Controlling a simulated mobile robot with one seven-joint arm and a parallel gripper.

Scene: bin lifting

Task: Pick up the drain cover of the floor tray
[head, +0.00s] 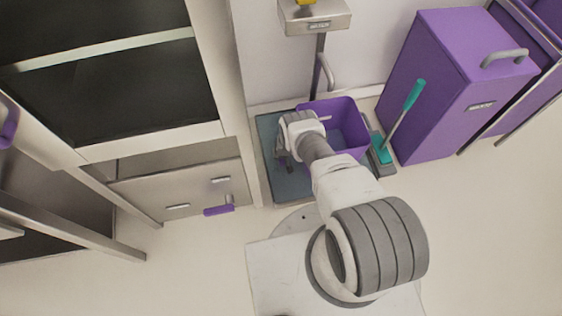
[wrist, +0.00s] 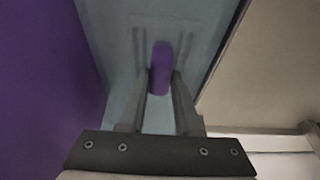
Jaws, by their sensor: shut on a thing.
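The floor tray (head: 290,190) is blue-grey and lies on the floor by the wall; its surface fills the middle of the wrist view (wrist: 115,40). The drain cover (wrist: 160,66) shows there as a small purple upright piece. My gripper (wrist: 162,88) has one finger on each side of it and is shut on it. I cannot tell whether the cover is raised off the tray. In the head view my gripper (head: 284,160) points down over the tray's left part, and the cover is hidden.
A purple bin (head: 348,120) stands on the tray, right of my gripper; its wall fills the left of the wrist view (wrist: 40,80). A teal-handled brush (head: 404,112) and a large purple cabinet (head: 445,95) are further right. Cupboards (head: 185,185) stand left. Floor is clear at right.

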